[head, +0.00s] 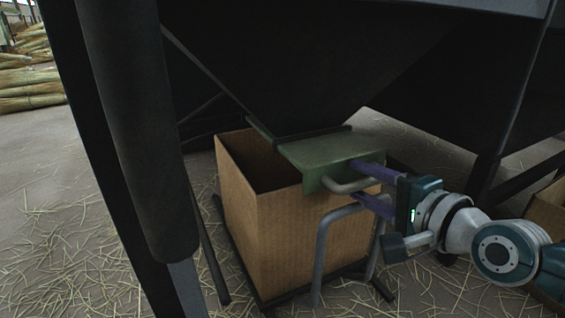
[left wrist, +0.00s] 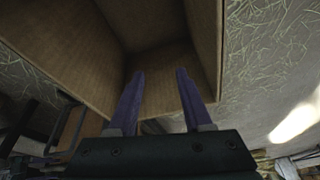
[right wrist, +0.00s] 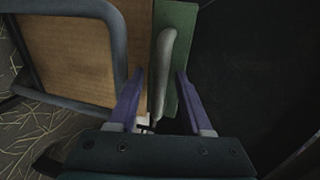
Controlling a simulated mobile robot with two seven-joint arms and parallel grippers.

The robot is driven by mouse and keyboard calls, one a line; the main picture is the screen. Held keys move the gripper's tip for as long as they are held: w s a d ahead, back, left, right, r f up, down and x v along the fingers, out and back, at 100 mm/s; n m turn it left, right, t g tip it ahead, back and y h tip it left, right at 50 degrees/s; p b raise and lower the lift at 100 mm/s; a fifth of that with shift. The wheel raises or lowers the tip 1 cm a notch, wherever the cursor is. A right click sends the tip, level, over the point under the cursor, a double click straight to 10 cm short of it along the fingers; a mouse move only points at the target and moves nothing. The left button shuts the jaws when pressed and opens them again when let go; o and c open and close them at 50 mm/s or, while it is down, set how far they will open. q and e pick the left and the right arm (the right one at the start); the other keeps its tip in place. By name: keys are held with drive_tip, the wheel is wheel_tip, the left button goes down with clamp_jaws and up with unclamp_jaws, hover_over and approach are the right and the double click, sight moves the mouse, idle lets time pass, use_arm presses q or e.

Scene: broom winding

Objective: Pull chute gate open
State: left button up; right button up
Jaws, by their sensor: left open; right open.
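The chute gate (head: 335,151) is a green plate under the dark hopper (head: 290,70), with a grey bar handle (head: 350,185) on its front lip. The handle also shows in the right wrist view (right wrist: 164,72), between the fingers. My right gripper (head: 368,182) is open, its purple fingers on either side of the handle; I cannot tell whether they touch it. The gate covers part of a cardboard box (head: 305,240) below. My left gripper (left wrist: 154,72) is open and empty in the left wrist view, with an open cardboard box (left wrist: 85,60) beyond it.
The box stands on a dark base with a grey tubular handle (head: 320,255) in front, close below my right gripper. Dark hopper legs (head: 515,130) stand at the right. Straw litters the floor (head: 60,250). Another cardboard box (head: 547,208) is at the right edge. Straw bundles (head: 30,90) lie at the far left.

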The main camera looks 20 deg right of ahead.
clamp_jaws()
idle(1.3)
